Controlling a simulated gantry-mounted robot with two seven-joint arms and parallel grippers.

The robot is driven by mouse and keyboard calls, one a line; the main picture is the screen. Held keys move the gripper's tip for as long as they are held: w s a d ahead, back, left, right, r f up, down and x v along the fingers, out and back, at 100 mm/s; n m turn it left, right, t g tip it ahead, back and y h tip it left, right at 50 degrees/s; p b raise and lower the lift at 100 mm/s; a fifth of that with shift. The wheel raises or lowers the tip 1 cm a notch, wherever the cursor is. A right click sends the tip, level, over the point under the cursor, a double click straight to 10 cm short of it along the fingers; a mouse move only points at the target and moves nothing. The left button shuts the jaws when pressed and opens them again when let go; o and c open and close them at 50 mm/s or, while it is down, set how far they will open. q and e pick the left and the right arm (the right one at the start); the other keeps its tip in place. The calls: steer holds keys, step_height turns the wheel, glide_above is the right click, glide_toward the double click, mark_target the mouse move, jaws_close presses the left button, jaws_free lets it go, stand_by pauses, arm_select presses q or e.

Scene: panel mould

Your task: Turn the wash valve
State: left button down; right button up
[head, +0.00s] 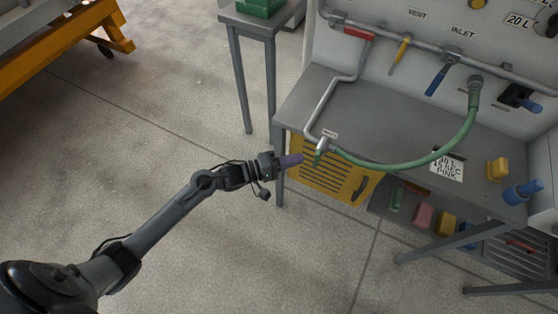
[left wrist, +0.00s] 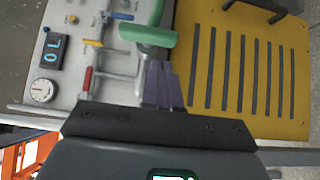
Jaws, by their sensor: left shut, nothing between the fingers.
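My left gripper (head: 300,158) is shut and empty, its purple fingers in front of the yellow louvred panel, near the green hose's end. In the left wrist view its fingers (left wrist: 162,84) point toward the green hose. The back panel carries a red valve handle (head: 358,33), a yellow handle (head: 400,52) and a blue handle (head: 437,80), all apart from my gripper. I read labels VENT and INLET; the label by the red handle is hidden or too small, so I cannot tell which is the wash valve. My right gripper is out of view.
The green hose (head: 455,145) loops across the grey bench top (head: 390,120) to a bent metal pipe (head: 322,110). A note card (head: 447,163), yellow block (head: 497,168) and blue object (head: 523,191) stand at the right. Open floor lies around my left arm.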

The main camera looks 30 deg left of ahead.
arm_select(q)
steer(key=shift+d, duration=1.2)
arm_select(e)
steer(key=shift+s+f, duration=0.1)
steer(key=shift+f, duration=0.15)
